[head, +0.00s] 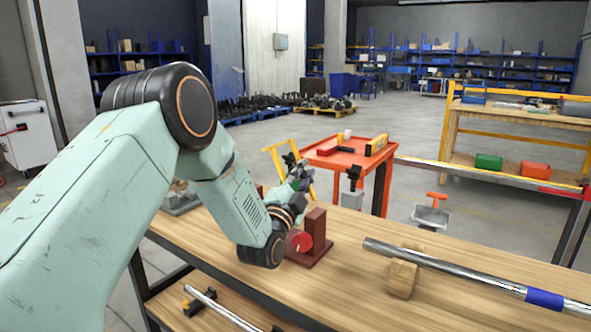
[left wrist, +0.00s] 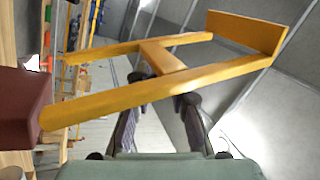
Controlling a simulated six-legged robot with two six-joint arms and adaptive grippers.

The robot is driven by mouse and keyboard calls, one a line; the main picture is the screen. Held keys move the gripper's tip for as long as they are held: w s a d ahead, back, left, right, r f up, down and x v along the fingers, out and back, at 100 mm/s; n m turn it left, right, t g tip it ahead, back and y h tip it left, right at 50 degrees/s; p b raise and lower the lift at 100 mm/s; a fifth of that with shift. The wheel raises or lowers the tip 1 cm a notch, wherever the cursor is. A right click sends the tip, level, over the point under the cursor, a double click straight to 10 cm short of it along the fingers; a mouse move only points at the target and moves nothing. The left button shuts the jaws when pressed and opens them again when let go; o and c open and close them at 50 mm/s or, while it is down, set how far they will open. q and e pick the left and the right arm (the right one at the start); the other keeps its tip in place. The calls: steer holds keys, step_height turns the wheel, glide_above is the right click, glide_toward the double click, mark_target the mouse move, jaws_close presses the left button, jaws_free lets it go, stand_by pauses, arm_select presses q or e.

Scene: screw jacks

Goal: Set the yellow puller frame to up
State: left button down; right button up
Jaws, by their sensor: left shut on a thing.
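The yellow puller frame (head: 279,146) stands beyond the near workbench edge in the head view, partly hidden by my left gripper. In the left wrist view the frame (left wrist: 232,75) shows two long bars, a crossbar and a wide end plate, and slants up to the right. My left gripper (head: 297,180) is shut on the frame; its dark fingers (left wrist: 162,88) sit by the crossbar and near bar. The dark red stand (head: 315,232) is on the bench beside my wrist. In the left wrist view the stand (left wrist: 22,105) meets the near bar's lower end. My right gripper is out of view.
A steel rod with a blue band (head: 545,298) rests on a wooden block (head: 403,273) at the bench's right. An orange-red cart (head: 340,158) stands behind the bench. A shelf below the bench holds another rod (head: 222,310).

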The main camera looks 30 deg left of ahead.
arm_select(q)
steer(key=d+m+h, duration=0.1)
steer(key=m, duration=0.1)
steer(key=d+m+h+p, duration=0.1)
steer(key=shift+s+d+f+m, duration=0.1)
steer(key=shift+f+m, duration=0.05)
steer(key=shift+m, duration=0.25)
steer(key=shift+d+f+m+h+p, duration=0.1)
steer(key=shift+d+m+h+p, duration=0.1)
steer(key=shift+d+m+h, duration=0.45)
steer(key=shift+d+f+m+h+p, duration=0.15)
steer(key=shift+m+h+p, duration=0.05)
steer(key=shift+m, duration=0.8)
steer(key=shift+d+f+m+h+p, duration=0.1)
steer(key=shift+d+m+h+p, duration=0.1)
steer(key=shift+d+m+h, duration=0.45)
steer(key=shift+s+a+m, duration=0.1)
steer(key=shift+a+m, duration=0.15)
steer(key=shift+m, duration=0.05)
steer(key=c, duration=1.2)
jaws_free()
steer(key=shift+r, duration=0.1)
steer(key=v, duration=1.2)
steer(key=shift+f, duration=0.25)
